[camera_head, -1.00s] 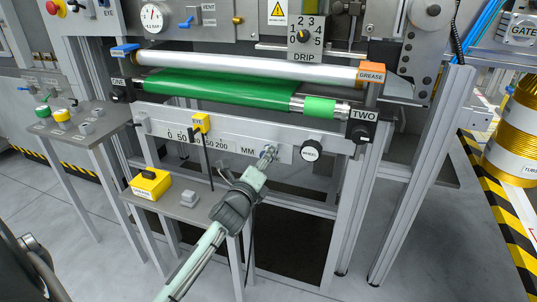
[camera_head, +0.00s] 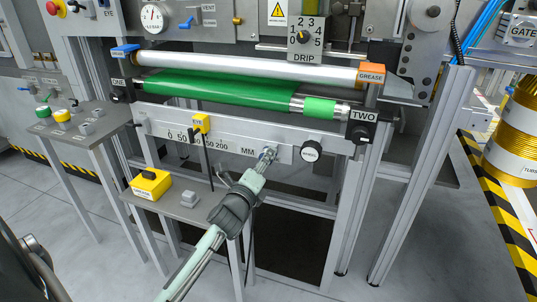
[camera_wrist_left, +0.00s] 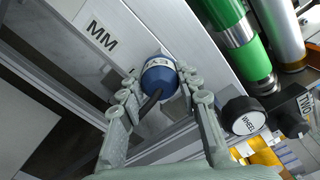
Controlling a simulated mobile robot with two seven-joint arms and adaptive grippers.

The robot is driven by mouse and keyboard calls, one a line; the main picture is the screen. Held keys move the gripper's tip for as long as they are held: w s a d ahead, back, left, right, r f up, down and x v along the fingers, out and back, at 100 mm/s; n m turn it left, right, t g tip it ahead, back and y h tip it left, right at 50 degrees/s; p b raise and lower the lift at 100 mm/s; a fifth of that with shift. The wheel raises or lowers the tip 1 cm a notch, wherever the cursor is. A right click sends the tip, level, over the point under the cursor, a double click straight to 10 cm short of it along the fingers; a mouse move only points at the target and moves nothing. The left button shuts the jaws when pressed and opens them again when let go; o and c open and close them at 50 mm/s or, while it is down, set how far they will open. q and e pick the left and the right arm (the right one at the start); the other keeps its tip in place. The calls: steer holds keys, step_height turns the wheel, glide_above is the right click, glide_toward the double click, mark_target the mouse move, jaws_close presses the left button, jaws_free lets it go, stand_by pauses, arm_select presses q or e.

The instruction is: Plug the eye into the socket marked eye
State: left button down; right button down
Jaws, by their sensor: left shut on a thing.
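A blue plug (camera_wrist_left: 158,80) with a white band reading EYE sits between the fingers of my left gripper (camera_wrist_left: 160,88) in the left wrist view. A dark cable runs from its near end. My left gripper (camera_head: 267,154) is shut on it, in front of the pale rail (camera_head: 283,155), right of the MM mark. I cannot tell whether the plug touches the rail. A yellow block marked EYE (camera_head: 201,122) sits on the rail to the left. An EYE label (camera_head: 109,14) also shows on the panel at upper left. My right gripper is not in view.
A black WHEEL knob (camera_head: 311,151) is close to the right of my left gripper. The green roller (camera_head: 220,88) lies above the rail. A yellow button box (camera_head: 150,184) stands on a small shelf at lower left. Open floor lies at front right.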

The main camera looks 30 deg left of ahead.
arm_select(q)
steer(key=shift+s, duration=0.25)
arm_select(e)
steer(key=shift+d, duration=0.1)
arm_select(q)
steer(key=shift+p+v, duration=0.35)
steer(key=shift+v, duration=0.9)
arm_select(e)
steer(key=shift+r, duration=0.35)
